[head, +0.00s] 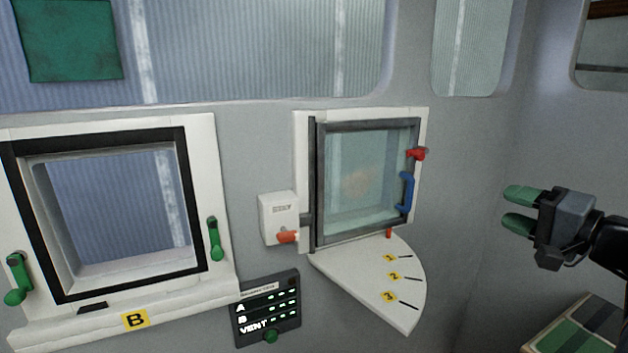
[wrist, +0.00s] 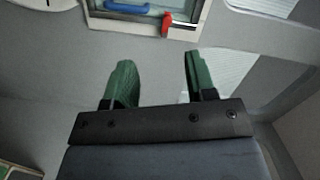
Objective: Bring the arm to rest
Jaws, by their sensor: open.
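My gripper (head: 519,208) is at the right side of the head view, with its green fingers apart and nothing between them. It points left and is in free air, clear of the wall and the small hinged window (head: 367,180). In the wrist view my gripper (wrist: 160,82) also shows its two green fingers spread and empty. The window's blue handle (head: 407,192) and red catch (head: 418,154) are to the left of my gripper. The blue handle (wrist: 127,6) and red catch (wrist: 178,22) also show at the top of the wrist view.
A quarter-round shelf (head: 375,283) marked 1, 2, 3 juts out below the window. A window frame marked B (head: 205,170) with green handles and a dark panel (head: 266,308) are further left. A green-topped box (head: 572,330) stands below my gripper.

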